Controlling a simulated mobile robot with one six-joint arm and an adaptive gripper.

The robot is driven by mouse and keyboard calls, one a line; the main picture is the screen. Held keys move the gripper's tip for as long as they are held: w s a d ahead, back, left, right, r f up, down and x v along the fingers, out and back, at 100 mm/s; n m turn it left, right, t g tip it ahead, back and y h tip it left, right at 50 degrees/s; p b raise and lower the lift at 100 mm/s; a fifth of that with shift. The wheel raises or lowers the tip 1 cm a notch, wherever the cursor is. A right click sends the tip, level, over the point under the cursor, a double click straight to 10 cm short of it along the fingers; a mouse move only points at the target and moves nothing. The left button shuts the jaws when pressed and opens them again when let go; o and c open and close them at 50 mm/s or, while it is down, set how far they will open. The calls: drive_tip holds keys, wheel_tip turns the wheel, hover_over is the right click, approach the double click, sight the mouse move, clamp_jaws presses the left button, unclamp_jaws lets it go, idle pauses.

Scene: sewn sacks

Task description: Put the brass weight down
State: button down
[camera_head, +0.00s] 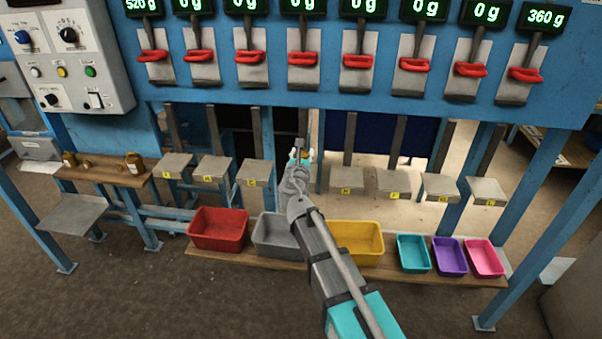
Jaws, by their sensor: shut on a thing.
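My gripper (300,156) is at the far end of my outstretched arm, in the middle of the view, in front of the row of small grey platforms. It is shut on the brass weight (307,156), which shows only as a small yellowish-brown patch at the fingers. The arm hides most of the gripper and the weight. Other brass weights stand on a wooden shelf (105,175) at the left: a larger one (134,162) at its right end, and smaller ones (69,159) towards its left end.
Several grey platforms with yellow labels, such as one left (254,172) and one right (346,179) of my gripper, hang below red spouts and green displays. Red (218,229), grey (275,235), yellow (357,240), teal (413,253), purple (450,256) and pink (484,258) bins stand on a low board.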

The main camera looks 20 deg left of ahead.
drive_tip(key=shift+w, duration=0.1)
drive_tip(key=w+a+f+b, duration=0.1)
drive_tip(key=w+f+b, duration=0.1)
drive_tip(key=w, duration=0.1)
drive_tip(key=w+a+f+b, duration=0.2)
drive_tip(key=w+f+b, duration=0.1)
drive_tip(key=w, duration=0.1)
drive_tip(key=w+a+f+b, duration=0.2)
drive_tip(key=w+f+b, duration=0.1)
drive_tip(key=w, duration=0.1)
drive_tip(key=shift+f, duration=0.15)
drive_tip(key=shift+w+a+f+b, duration=0.2)
drive_tip(key=shift+w+f+b, duration=0.2)
drive_tip(key=shift+b, duration=0.15)
drive_tip(key=shift+w+a+f+b, duration=0.15)
drive_tip(key=shift+w+f+b, duration=0.15)
drive_tip(key=shift+f+b, duration=1.7)
